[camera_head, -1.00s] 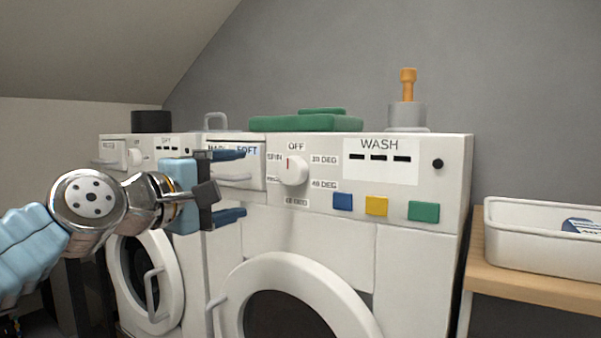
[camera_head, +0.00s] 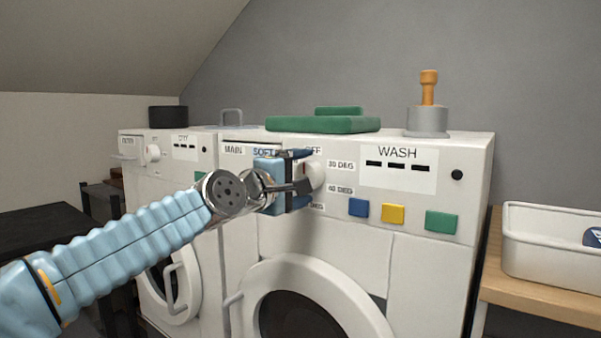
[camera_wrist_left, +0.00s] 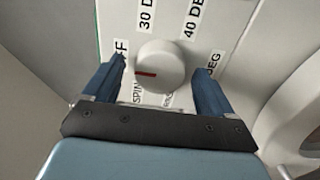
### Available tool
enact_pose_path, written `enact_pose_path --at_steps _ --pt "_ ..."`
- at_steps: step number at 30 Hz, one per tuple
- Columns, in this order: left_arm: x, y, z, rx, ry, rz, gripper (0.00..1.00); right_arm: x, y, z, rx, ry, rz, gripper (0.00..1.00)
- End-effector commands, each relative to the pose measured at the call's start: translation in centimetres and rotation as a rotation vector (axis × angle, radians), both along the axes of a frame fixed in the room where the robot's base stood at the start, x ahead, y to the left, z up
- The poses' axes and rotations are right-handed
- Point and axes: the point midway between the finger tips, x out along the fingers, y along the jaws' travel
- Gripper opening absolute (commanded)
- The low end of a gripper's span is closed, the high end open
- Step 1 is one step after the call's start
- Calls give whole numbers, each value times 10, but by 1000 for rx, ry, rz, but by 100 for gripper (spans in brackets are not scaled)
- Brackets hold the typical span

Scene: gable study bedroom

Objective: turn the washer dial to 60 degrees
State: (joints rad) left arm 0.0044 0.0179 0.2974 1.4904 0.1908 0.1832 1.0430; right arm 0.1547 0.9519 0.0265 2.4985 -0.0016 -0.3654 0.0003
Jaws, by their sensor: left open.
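The washer (camera_head: 412,255) is a white front loader with a WASH panel at its right. Its round white dial (camera_head: 318,174) is partly hidden by my left gripper (camera_head: 306,175) in the head view. My right gripper is not in view.
Blue (camera_head: 358,207), yellow (camera_head: 393,213) and green (camera_head: 441,222) buttons sit right of the dial. Green folded cloth (camera_head: 322,125) and a grey holder with an orange handle (camera_head: 428,88) are on top. A dryer (camera_head: 160,180) stands left, a white basket (camera_head: 548,250) right.

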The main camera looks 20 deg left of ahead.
Motion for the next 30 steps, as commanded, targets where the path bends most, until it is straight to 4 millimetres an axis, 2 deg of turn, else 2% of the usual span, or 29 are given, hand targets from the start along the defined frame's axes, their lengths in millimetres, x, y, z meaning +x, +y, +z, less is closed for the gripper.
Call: enact_pose_path --at_steps 6,7,15,18,30 --pt "0 0 0 0 0 0 86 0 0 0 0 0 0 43" --pt "0 0 0 0 0 0 83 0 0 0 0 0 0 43" --pt "0 0 -1 0 1 -1 41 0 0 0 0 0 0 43" --pt "0 0 -1 0 1 -1 30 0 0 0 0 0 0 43" --pt "0 -1 -2 88 -31 -2 30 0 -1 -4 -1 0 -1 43"
